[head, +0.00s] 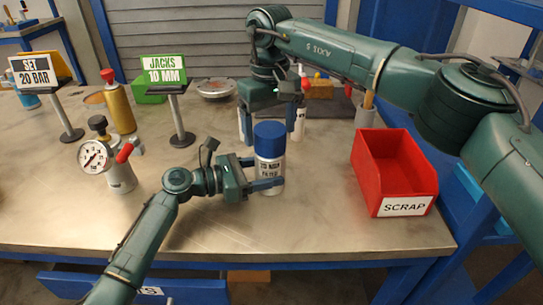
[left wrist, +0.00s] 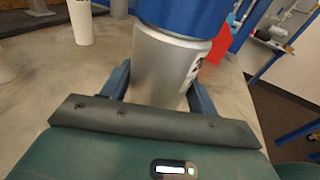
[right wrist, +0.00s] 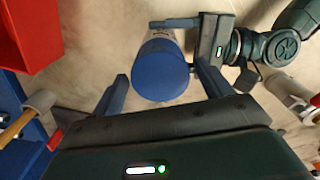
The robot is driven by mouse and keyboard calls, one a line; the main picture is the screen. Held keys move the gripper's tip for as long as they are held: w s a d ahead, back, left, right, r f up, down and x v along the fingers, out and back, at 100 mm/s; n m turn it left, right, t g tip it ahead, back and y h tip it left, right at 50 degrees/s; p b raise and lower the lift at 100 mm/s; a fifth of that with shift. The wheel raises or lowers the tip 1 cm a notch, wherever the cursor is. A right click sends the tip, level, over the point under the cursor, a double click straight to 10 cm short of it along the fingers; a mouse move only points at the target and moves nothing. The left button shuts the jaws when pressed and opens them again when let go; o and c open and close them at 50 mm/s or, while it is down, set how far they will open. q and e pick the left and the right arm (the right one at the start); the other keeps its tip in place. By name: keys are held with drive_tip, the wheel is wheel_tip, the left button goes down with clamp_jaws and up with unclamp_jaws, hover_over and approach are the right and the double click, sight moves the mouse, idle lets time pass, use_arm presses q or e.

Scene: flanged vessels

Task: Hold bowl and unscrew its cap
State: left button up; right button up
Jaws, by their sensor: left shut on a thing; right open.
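The task's bowl appears as an upright silver canister (head: 269,168) with a printed label and a wide blue cap (head: 269,136) on top. My left gripper (head: 266,174) is shut on the silver body from the left, below the cap; its fingers flank the body (left wrist: 165,68) in the left wrist view. My right gripper (head: 271,128) is open and points down by the cap. In the right wrist view the cap (right wrist: 160,82) lies between its spread fingers, with gaps at both sides. The cap is seated on the body; its threads are hidden.
A red SCRAP bin (head: 393,170) stands right of the canister. A gauge fitting (head: 117,165), a gold bottle (head: 120,108) and two sign stands, 20 BAR (head: 40,70) and JACKS 10 MM (head: 165,72), are at left. The front tabletop (head: 330,225) is clear.

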drive_tip(key=m, duration=0.7)
drive_tip(key=shift+m, duration=0.3)
drive_tip(key=m, duration=0.4)
drive_tip(key=shift+m, duration=0.3)
drive_tip(key=m, duration=0.4)
drive_tip(key=shift+c, duration=0.5)
drive_tip(key=c, duration=0.9)
drive_tip(key=n, duration=1.2)
drive_tip(key=shift+r, duration=0.1)
